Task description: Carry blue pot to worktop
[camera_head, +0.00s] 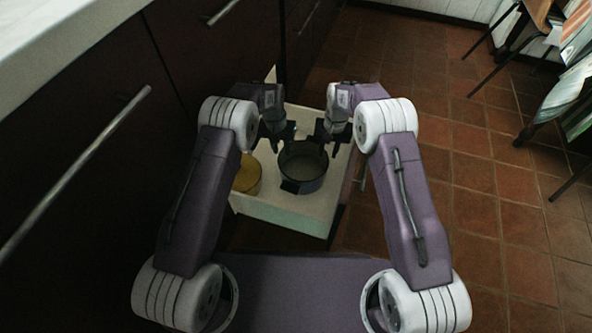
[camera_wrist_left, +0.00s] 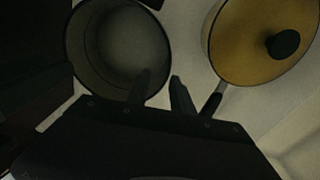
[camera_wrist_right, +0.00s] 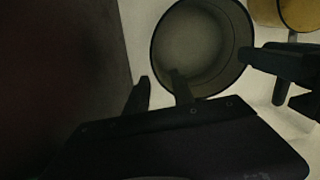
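The blue pot (camera_head: 303,168) is dark, round and lidless, and stands upright in an open drawer. It also shows in the left wrist view (camera_wrist_left: 120,45) and the right wrist view (camera_wrist_right: 200,50). My left gripper (camera_head: 280,144) is at its far left rim, open; in the left wrist view (camera_wrist_left: 160,76) one finger overlaps the pot's inside and the other is outside. My right gripper (camera_head: 327,147) is at its far right rim, also open; in the right wrist view (camera_wrist_right: 159,75) its fingers likewise lie either side of the rim. I cannot tell whether they touch.
A yellow pot (camera_head: 248,177) stands close left of the blue pot; its lid has a black knob (camera_wrist_left: 284,44). The pale drawer (camera_head: 290,217) has walls around both pots. Dark cabinets and a pale worktop (camera_head: 48,32) are on the left. Tiled floor (camera_head: 480,220) is open on the right.

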